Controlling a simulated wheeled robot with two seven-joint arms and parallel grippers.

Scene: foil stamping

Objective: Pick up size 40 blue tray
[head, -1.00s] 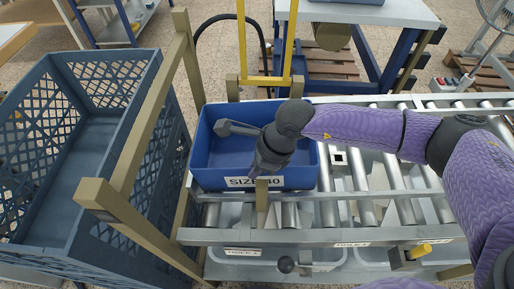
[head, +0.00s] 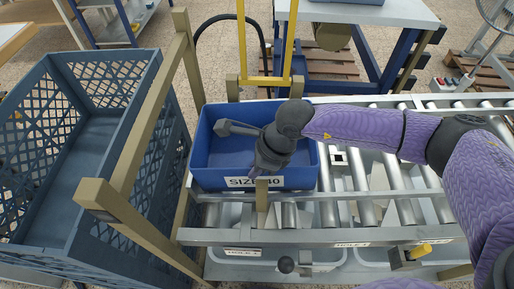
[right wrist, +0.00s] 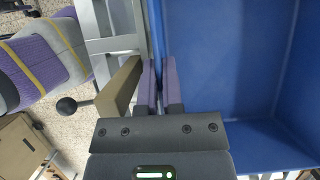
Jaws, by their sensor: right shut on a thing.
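The blue tray (head: 222,176) labelled "SIZE 40" rests on the roller conveyor at its left end, next to a wooden-coloured frame. Its inside looks empty apart from what my gripper hides. My right gripper (head: 256,176) reaches down over the tray's front wall, just above the label. In the right wrist view its two purple fingers (right wrist: 159,90) stand on either side of the tray's wall, shut on it, with the blue tray interior (right wrist: 215,70) to the right. My left gripper is not in the head view.
A large blue-grey lattice crate (head: 60,240) stands left of the conveyor. Metal rollers (head: 365,190) run free to the right of the tray. Clear bins (head: 375,257) sit below the front rail (head: 330,237). A yellow frame (head: 265,81) and a table (head: 385,14) stand behind.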

